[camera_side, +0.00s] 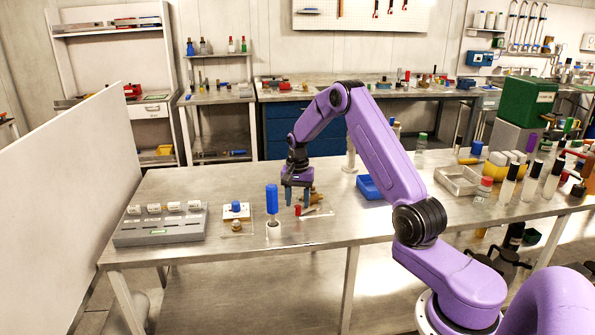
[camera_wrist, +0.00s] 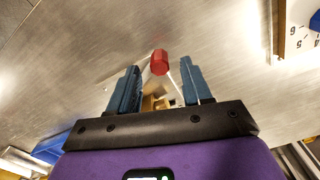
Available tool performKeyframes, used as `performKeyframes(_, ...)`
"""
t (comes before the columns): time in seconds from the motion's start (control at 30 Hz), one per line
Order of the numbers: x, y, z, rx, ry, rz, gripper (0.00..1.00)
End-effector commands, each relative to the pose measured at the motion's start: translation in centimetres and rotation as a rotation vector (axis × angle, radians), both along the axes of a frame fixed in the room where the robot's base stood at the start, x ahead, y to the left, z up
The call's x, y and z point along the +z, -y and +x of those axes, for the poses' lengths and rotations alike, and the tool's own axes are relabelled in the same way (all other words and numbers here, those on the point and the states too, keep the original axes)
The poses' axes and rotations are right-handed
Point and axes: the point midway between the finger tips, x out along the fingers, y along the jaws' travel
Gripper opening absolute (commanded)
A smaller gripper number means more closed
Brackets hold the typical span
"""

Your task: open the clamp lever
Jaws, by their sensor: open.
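The clamp lever shows as a red tip (camera_wrist: 159,62) in the wrist view, just beyond and between the fingertips. The red tip is also in the side view (camera_side: 297,210), low by the fingers. Brass-coloured parts (camera_wrist: 152,103) of the clamp show between the fingers, partly hidden by my gripper. My gripper (camera_side: 297,202) points down over the clamp in the side view. In the wrist view my gripper (camera_wrist: 161,72) is open, with a blue-grey finger on each side and nothing held between them. I cannot tell whether a finger touches the lever.
A tall blue-topped cylinder (camera_side: 272,198) stands close left of my gripper. Farther left are a white box with a blue knob (camera_side: 236,211) and a grey rack (camera_side: 160,230). A blue tray (camera_side: 368,187) lies to the right. The front table strip is mostly clear.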

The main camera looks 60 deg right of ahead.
Motion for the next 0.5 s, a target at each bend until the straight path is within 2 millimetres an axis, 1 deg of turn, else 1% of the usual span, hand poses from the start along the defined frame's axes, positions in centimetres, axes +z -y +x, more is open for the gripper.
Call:
performKeyframes(0.03,1.1,0.0,0.1,0.000,0.006,-0.003,0.49)
performKeyframes(0.1,2.5,0.1,0.1,-0.001,0.007,-0.003,0.49)
performKeyframes(0.5,10.9,0.0,0.1,0.000,0.006,-0.003,0.49)
